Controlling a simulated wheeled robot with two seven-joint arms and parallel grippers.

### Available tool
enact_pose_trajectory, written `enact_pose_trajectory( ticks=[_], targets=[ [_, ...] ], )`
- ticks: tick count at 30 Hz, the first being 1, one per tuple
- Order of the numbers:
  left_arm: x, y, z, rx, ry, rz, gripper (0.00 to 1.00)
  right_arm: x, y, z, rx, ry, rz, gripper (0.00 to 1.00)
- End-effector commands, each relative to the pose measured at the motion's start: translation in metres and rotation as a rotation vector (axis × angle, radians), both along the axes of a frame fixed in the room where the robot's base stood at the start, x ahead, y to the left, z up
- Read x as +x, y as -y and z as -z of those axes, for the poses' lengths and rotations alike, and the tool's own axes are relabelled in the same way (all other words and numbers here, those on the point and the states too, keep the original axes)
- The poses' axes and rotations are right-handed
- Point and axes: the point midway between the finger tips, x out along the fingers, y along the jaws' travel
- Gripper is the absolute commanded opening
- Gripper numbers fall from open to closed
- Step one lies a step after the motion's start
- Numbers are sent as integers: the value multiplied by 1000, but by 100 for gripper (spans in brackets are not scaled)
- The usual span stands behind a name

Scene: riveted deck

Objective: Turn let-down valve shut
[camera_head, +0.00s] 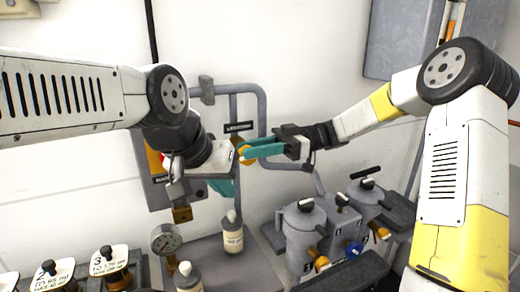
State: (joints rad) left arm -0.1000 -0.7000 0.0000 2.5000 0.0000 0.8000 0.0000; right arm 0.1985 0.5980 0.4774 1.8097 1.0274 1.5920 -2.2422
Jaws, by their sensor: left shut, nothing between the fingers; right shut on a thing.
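An orange-yellow round valve handle (244,157) shows on the grey pipework at the middle of the head view, below a small dark label (238,127) too small to read. I take it to be the let-down valve. My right gripper (255,150) comes in from the right, and its teal fingers are shut on this handle. They hide part of it. My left gripper (224,187) is lower and to the left, with its teal fingers shut and empty. My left wrist hides most of it. The exact angle of the handle cannot be told.
A grey panel box (155,185) stands behind my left wrist. Below are a pressure gauge (166,239), a white bottle (232,236) and another bottle (187,278). Grey canisters (303,232) with black-topped lids stand at lower right. Labelled dark-capped items (108,262) line the lower left.

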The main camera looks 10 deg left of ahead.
Motion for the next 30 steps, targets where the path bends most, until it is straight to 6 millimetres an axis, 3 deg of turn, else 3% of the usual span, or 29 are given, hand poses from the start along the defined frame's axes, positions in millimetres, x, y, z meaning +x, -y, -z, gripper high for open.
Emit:
enact_pose_trajectory(
  ticks=[10,11,14,24,30],
  targets=[
    [0,0,0,0,0,0,0,0,0,1,0,-1,1,0],
    [0,0,0,0,0,0,0,0,0,1,0,-1,1,28],
    [0,0,0,0,0,0,0,0,0,1,0,-1,0,45],
    [0,0,0,0,0,0,0,1,2,0,0,-1,0,45],
    [0,0,0,0,0,0,0,17,24,1,0,-1,4,45]
  ],
)
